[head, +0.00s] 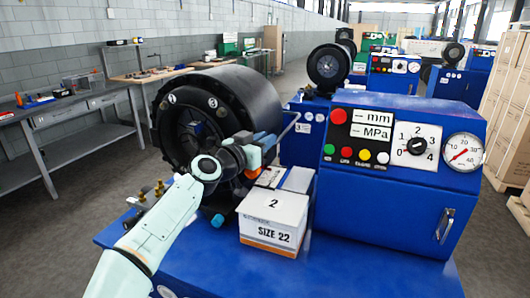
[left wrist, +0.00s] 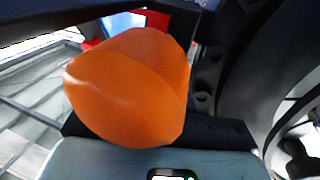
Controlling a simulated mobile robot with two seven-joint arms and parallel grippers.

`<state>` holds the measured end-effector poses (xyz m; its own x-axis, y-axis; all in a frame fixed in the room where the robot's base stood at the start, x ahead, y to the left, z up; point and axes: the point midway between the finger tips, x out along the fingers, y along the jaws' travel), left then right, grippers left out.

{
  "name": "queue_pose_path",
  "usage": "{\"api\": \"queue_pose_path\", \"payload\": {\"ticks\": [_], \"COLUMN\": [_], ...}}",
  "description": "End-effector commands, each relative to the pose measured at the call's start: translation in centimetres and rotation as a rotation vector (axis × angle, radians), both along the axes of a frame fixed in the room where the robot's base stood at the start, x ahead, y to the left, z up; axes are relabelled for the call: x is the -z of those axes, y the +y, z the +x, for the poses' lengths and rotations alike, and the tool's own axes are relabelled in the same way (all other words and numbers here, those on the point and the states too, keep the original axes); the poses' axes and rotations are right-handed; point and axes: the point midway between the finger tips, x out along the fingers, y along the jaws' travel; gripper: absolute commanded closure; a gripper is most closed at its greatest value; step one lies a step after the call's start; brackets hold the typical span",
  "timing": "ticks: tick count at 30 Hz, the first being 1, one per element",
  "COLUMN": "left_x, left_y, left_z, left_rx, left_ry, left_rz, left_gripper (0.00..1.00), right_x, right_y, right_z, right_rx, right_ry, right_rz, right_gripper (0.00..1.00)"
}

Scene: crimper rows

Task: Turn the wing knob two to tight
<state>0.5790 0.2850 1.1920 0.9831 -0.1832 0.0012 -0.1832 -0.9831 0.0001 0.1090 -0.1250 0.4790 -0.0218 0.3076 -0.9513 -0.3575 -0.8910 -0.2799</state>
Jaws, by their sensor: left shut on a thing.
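An orange part (head: 254,158), which looks like a wing knob, shows at the fingertips. In the left wrist view the orange wing knob (left wrist: 130,88) fills the middle, in front of a dark bar, and my left gripper is shut on it. Its number cannot be read. My right gripper is not in view.
A white box (head: 272,218) marked "2 SIZE 22" stands on the blue machine top (head: 340,268), just below the gripper. The control panel (head: 385,145) with buttons, dial and gauge rises at the right. A grey workbench (head: 70,110) stands at the left.

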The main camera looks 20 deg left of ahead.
Motion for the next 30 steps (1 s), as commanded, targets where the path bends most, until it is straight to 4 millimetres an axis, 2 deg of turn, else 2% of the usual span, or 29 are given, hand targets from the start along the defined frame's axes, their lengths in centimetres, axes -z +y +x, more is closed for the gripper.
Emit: {"api": "queue_pose_path", "payload": {"ticks": [1, 2, 5, 9, 18, 24, 30], "left_x": [0.6, 0.6, 0.2, -0.2, -0.5, -0.3, -0.2], "left_y": [0.3, 0.3, 0.3, 0.3, 0.2, 0.1, 0.1], "left_z": [0.2, 0.2, 0.2, 0.1, 0.1, 0.1, 0.0], "left_rx": [0.036, 0.063, 0.150, 0.268, 0.456, 0.523, 0.547], "left_ry": [0.000, 0.000, 0.000, 0.002, 0.001, 0.001, 0.000], "left_rz": [-0.001, -0.001, -0.002, -0.002, -0.001, 0.001, 0.002], "left_gripper": [1.00, 1.00, 1.00, 1.00, 1.00, 1.00, 1.00], "right_x": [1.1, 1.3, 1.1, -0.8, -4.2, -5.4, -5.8], "right_y": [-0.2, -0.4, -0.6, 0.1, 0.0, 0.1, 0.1], "right_z": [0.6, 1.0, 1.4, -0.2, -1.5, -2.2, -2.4], "right_rx": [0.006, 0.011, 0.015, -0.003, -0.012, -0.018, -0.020], "right_ry": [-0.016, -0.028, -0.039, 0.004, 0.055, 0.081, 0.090], "right_rz": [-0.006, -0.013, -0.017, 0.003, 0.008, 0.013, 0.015], "right_gripper": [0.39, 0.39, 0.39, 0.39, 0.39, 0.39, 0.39]}}
